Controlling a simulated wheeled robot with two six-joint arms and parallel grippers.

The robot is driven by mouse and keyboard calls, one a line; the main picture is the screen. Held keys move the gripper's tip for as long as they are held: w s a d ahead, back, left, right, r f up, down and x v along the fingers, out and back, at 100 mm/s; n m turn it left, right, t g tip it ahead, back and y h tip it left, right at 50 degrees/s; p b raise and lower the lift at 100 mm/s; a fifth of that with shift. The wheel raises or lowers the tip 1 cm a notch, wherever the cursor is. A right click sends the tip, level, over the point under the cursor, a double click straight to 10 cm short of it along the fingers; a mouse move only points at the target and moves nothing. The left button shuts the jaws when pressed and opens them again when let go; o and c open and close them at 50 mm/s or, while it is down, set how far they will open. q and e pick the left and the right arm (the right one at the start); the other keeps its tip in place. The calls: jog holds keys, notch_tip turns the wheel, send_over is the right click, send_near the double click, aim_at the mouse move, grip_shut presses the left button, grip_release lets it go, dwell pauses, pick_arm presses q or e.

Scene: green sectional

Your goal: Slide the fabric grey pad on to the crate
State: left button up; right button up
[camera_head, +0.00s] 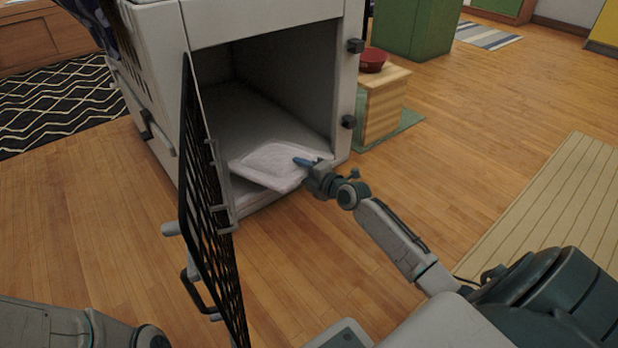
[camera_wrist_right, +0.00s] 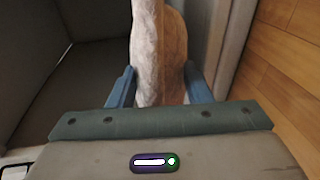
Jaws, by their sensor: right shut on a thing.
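The fabric grey pad (camera_head: 275,163) lies tilted at the mouth of the crate (camera_head: 265,23), its far part inside and its near corner sticking out past the sill. My right gripper (camera_head: 308,163) is shut on the pad's right edge. In the right wrist view the pad (camera_wrist_right: 160,50) stands between the two blue fingers (camera_wrist_right: 158,86). The crate's mesh door (camera_head: 205,215) hangs open at the left of the opening. My left arm shows at the lower left, but its gripper is not clearly seen.
A wooden stand (camera_head: 383,105) with a red bowl (camera_head: 372,60) on it is right of the crate. A black patterned rug (camera_head: 55,105) lies to the left and a striped beige rug (camera_head: 565,215) to the right. The wooden floor between is clear.

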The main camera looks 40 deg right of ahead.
aim_at(290, 162)
jog(key=x, duration=0.3)
jog(key=b+x, duration=0.1)
jog(key=shift+w+d+r, duration=0.15)
jog(key=shift+w+r, duration=0.1)
jog(key=shift+x, duration=0.85)
jog(key=shift+w+f, duration=0.35)
jog(key=shift+w, duration=0.35)
jog(key=shift+w+f, duration=0.3)
jog(key=shift+w, duration=0.4)
jog(key=o, duration=0.8)
jog(key=shift+o, duration=0.2)
jog(key=shift+s, duration=0.15)
